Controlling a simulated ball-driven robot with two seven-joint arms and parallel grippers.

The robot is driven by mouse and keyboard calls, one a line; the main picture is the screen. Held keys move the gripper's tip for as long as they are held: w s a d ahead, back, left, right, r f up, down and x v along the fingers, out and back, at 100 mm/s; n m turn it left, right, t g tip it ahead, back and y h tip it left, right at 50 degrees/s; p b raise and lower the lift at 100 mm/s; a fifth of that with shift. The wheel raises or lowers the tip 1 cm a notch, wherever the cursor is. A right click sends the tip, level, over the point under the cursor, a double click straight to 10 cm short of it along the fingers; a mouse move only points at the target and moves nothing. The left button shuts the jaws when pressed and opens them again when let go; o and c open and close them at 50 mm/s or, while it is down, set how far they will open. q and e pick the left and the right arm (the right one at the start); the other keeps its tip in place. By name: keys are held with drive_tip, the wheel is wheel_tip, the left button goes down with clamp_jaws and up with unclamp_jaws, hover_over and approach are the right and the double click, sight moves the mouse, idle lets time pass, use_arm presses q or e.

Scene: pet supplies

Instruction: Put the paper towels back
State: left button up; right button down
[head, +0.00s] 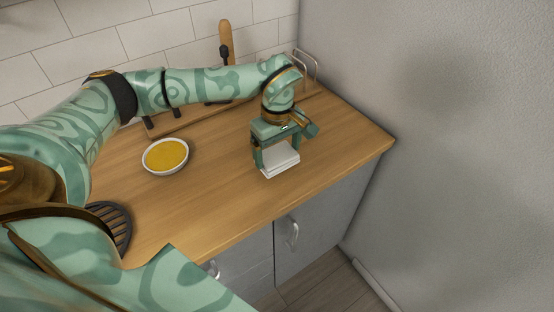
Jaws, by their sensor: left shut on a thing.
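My left gripper (277,158) is above the right part of the wooden counter, pointing down. It is shut on a white, flat-sided block (281,163), which looks like the paper towels. The gripper's fingers and palm hide part of the block. I cannot tell whether the block touches the counter or is held just above it. My right gripper is not in view.
A white bowl with yellow contents (166,156) stands left of the gripper on the counter (215,196). A wooden board and a wire rack (306,66) are along the back wall. A dark round grate (110,226) lies at left. The counter's right end is clear.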

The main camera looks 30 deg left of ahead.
sight(276, 151)
use_arm(q)
drive_tip(key=shift+w+a+f, duration=0.2)
drive_tip(key=shift+a+f, duration=0.1)
drive_tip(key=shift+f, duration=0.25)
wheel_tip(276, 151, down, 3)
drive_tip(key=shift+a+r+b, duration=0.1)
drive_tip(key=shift+b, duration=0.4)
drive_tip(key=shift+w+f, duration=0.1)
drive_tip(key=shift+f, duration=0.25)
drive_tip(key=shift+c, duration=0.2)
drive_tip(key=shift+r, duration=0.1)
drive_tip(key=shift+c, duration=0.5)
drive_tip(key=o, duration=0.8)
drive_tip(key=shift+o, duration=0.2)
wheel_tip(276, 151, up, 12)
drive_tip(key=shift+r+p, duration=0.1)
drive_tip(key=shift+p, duration=1.15)
